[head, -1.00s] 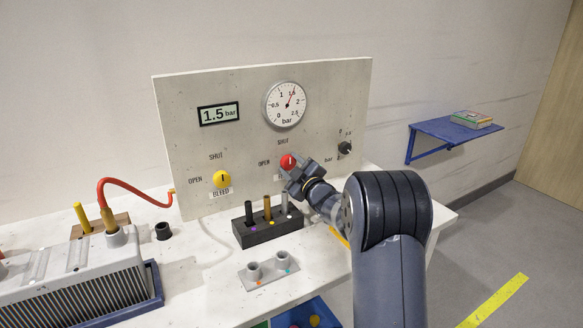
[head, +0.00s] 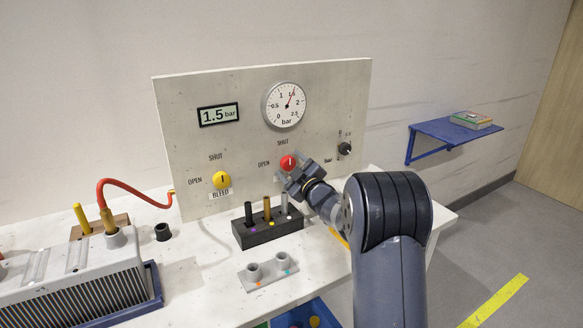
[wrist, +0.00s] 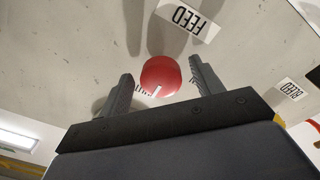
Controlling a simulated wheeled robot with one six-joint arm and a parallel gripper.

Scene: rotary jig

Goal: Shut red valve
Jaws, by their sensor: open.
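The red valve knob (head: 288,162) is on the upright panel (head: 240,130), under a SHUT label and right of an OPEN label. Its white mark points up, toward SHUT, in the head view. My gripper (head: 286,178) is just in front of and below the knob. In the wrist view the red knob (wrist: 161,77) shows beyond and between the two open fingers (wrist: 160,90), with a gap on each side. The gripper holds nothing. My gripper hides part of the panel below the knob, including its FEED label in the head view.
A yellow BLEED knob (head: 222,180) is to the left, and a small black knob (head: 344,148) to the right. The round gauge (head: 285,105) and a display (head: 219,114) reading 1.5 bar are above. A black block (head: 268,232) with upright pegs stands below on the bench.

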